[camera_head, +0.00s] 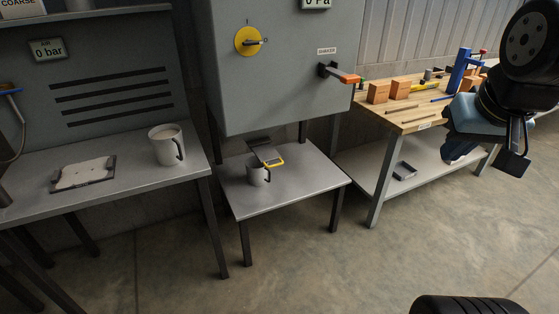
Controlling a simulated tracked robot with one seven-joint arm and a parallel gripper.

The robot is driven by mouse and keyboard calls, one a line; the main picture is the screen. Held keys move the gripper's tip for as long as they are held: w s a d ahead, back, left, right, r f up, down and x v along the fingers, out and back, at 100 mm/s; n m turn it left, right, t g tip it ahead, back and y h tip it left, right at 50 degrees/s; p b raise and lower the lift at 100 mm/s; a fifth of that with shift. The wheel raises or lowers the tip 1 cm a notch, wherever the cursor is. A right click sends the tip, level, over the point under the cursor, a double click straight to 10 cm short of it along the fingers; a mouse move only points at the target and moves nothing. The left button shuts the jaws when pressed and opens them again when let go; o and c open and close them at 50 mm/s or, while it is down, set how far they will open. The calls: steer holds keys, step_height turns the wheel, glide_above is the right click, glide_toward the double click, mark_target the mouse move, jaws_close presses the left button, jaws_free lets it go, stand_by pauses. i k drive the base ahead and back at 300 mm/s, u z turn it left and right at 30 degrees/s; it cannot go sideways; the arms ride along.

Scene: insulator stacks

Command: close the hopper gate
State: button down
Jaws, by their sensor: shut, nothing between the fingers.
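A grey cabinet (285,65) hangs over a small grey table. Below its underside a dark, sloping slide with a yellow-edged handle (274,162) sticks out toward the front; it looks like the hopper gate. A grey mug (257,173) stands on the table under it, partly hidden by the handle. How far the slide covers any outlet cannot be seen. My gripper (513,161) is at the far right, shut and empty, well apart from the slide, in front of the wooden workbench.
The cabinet front has a yellow round dial (249,41) and an orange-tipped lever (346,76). A left bench holds a white mug (167,144) and a dark tray (60,187) with a pale plate. The workbench (405,116) carries wooden blocks.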

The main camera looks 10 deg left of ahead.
mark_target(264, 153)
steer(key=z, duration=0.05)
steer(key=i, duration=1)
steer(key=u, duration=0.05)
